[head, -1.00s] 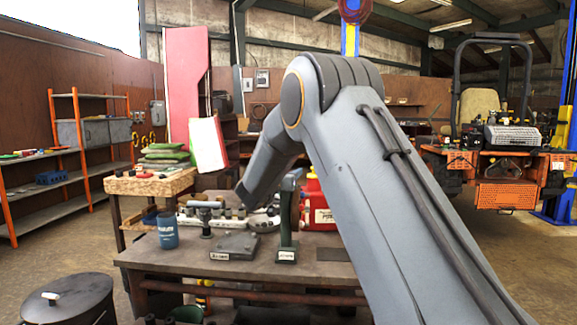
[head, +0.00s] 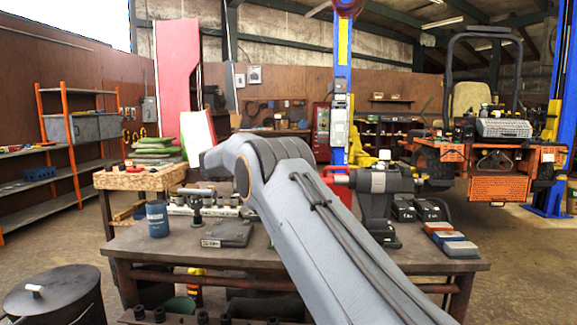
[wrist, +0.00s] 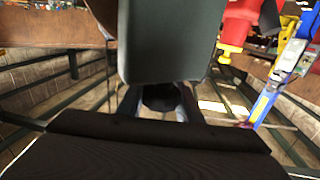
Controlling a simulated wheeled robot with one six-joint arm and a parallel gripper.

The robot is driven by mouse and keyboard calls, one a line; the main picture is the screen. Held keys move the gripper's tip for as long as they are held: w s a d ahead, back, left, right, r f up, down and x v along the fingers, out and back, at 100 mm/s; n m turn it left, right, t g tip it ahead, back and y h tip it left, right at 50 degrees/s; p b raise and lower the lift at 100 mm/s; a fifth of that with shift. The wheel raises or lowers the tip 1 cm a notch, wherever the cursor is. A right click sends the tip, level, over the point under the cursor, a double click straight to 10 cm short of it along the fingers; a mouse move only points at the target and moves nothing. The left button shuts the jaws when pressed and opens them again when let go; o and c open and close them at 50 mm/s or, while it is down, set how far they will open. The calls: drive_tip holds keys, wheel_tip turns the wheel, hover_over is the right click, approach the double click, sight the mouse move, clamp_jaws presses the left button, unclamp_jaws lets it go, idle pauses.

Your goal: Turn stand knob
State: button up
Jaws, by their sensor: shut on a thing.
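In the wrist view my gripper (wrist: 160,108) is shut on a small dark round knob (wrist: 161,96), with a finger on each side of it. The knob sits against the lower edge of a grey-green upright body, the stand (wrist: 166,40), which fills the upper middle of that view. How far the knob is turned cannot be told. In the head view my own arm covers the gripper, the knob and the stand.
A black drum (head: 60,295) stands front left.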

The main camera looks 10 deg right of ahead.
drive_tip(key=m+g+b, duration=0.1)
drive_tip(key=b, duration=0.1)
drive_tip(key=shift+g+b, duration=0.3)
drive_tip(key=shift+b, duration=0.05)
drive_tip(key=g+b, duration=0.1)
drive_tip(key=b, duration=0.2)
drive_tip(key=shift+m, duration=0.4)
drive_tip(key=shift+s+g+b, duration=0.25)
drive_tip(key=shift+g+b, duration=0.25)
drive_tip(key=shift+b, duration=0.2)
drive_tip(key=shift+s+f+m, duration=0.1)
drive_tip(key=shift+f+m, duration=0.15)
drive_tip(key=shift+m, duration=0.05)
drive_tip(key=o, duration=0.8)
drive_tip(key=shift+o, duration=1.1)
drive_tip(key=shift+r, duration=0.1)
drive_tip(key=shift+r, duration=0.25)
